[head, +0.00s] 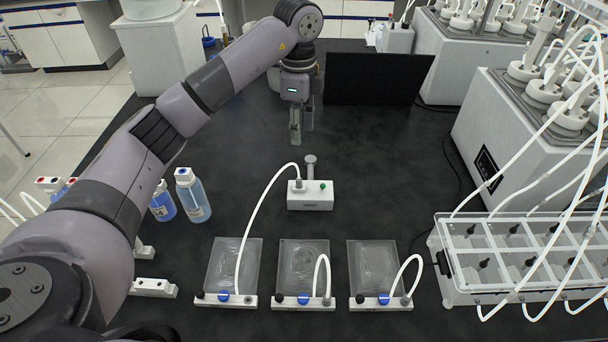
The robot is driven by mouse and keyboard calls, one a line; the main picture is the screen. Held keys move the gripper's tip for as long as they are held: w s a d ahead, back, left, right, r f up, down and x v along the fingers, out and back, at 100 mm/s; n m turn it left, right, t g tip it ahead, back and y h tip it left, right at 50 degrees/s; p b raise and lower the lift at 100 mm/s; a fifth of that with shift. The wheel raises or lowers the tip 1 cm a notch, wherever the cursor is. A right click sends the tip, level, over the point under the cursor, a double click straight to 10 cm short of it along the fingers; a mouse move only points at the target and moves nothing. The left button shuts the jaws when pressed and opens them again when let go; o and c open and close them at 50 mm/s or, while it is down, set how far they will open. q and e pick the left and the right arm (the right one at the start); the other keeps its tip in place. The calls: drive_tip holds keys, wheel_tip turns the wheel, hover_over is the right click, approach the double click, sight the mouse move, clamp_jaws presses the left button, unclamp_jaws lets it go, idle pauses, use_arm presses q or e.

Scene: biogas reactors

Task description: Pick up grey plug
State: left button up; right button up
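A small white box (310,202) with a green button stands mid-table. A grey knob-headed piece (310,163), which looks like a grey plug, stands upright at its back edge. A white tube runs from the box's left end to the left gas bag. Small grey round fittings also show on the bag bars, at the middle bag (327,301) and the right bag (405,301). My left gripper (302,130) points down above the table, behind the white box and apart from the grey piece. Its fingers are apart with nothing between them. My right gripper is not in view.
Three clear gas bags with white bars, such as the left one (226,300), lie in front. Two blue-liquid bottles (193,198) stand left. A clear rack (460,285) and a reactor unit (500,150) with tubes fill the right. A black panel (375,80) stands behind.

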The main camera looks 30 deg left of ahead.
use_arm(q)
wheel_tip(320, 180, down, 4)
drive_tip(key=s+r, duration=0.1)
drive_tip(key=p, duration=0.3)
hover_over(299, 179)
wheel_tip(299, 179, down, 7)
drive_tip(key=shift+w, duration=0.15)
drive_tip(key=shift+f, duration=0.25)
wheel_tip(299, 179, down, 5)
drive_tip(key=shift+r+p, duration=0.1)
drive_tip(key=shift+p, duration=0.9)
drive_tip(key=shift+f, duration=0.35)
drive_tip(key=shift+c, duration=0.2)
clamp_jaws()
